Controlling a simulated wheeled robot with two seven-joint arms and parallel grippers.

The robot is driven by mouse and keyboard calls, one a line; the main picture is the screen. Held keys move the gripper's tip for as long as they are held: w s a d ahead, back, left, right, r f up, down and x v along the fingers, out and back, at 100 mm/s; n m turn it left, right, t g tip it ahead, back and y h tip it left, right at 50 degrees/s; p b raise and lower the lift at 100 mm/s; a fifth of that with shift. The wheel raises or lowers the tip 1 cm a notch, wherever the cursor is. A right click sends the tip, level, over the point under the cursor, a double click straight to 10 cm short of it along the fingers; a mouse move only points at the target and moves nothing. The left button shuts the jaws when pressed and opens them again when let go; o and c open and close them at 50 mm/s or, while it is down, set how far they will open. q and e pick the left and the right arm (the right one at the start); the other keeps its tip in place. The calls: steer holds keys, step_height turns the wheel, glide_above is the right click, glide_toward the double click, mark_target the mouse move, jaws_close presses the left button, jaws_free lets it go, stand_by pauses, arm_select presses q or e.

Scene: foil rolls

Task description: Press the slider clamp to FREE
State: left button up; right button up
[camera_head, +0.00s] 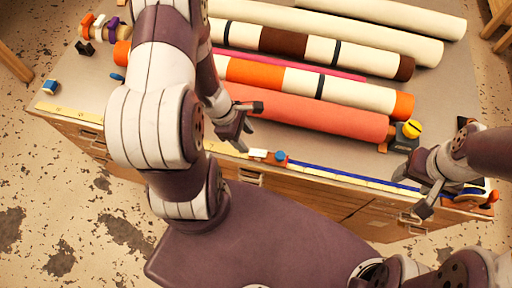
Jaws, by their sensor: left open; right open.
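A small slider clamp with a blue knob and red part (280,157) sits on the rail along the table's front edge, beside a white block (258,153). No FREE marking is readable at this size. My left gripper (250,127) is open and empty, above the table's front part, just up and left of the clamp. My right gripper (411,195) is open and empty near the front right corner, well to the right of the clamp.
A salmon roll (315,115) lies just behind the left gripper, with several other rolls behind it. A yellow-knobbed block (408,132) stands at the salmon roll's right end. The blue strip (340,175) runs along the front edge. Small coloured items (97,28) stand at the back left.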

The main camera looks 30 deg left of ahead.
mark_target(258, 152)
arm_select(q)
steer(key=x, duration=0.6)
steer(key=shift+w+d+f, duration=0.2)
steer(key=shift+w+f, duration=0.05)
steer(key=shift+s+d+f, duration=0.1)
steer(key=shift+d+f, duration=0.05)
steer(key=shift+f, duration=0.45)
